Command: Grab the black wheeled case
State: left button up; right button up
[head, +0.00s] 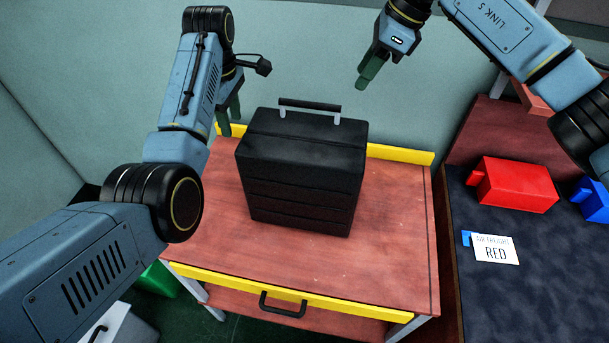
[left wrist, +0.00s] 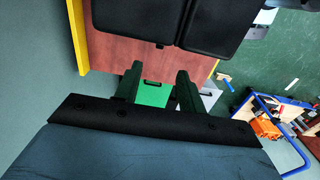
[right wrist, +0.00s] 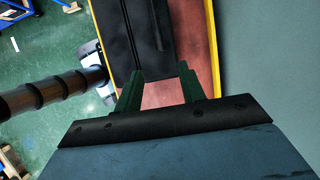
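The black case (head: 303,170) stands upright on a reddish wooden cart with yellow edges (head: 400,235). Its top handle (head: 310,106) is raised; its wheels do not show clearly. My left gripper (head: 229,118) is beside the case's left top corner, apart from it. In the left wrist view its fingers (left wrist: 158,88) are spread with nothing between them, and the case (left wrist: 210,20) is above them. My right gripper (head: 370,72) hangs above and to the right of the handle. In the right wrist view its fingers (right wrist: 160,92) are spread and empty, with the case (right wrist: 150,38) ahead.
A dark conveyor belt (head: 500,300) at the right carries a red box (head: 515,185), a blue box (head: 593,198) and a white card reading RED (head: 494,249). A green wall is close behind the cart. The cart's front has a dark handle (head: 283,304).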

aim_at(339, 110)
pick_arm(q)
notch_tip(339, 110, down, 12)
jog(key=shift+r, duration=0.15)
pick_arm(e)
jog(key=x, duration=1.1)
jog(key=shift+w+a+f, duration=0.1)
jog(key=shift+f, duration=0.15)
pick_arm(q)
grip_shut()
pick_arm(e)
grip_shut()
pick_arm(q)
jog(key=shift+w+r, duration=0.1)
pick_arm(e)
jog(key=shift+r, duration=0.1)
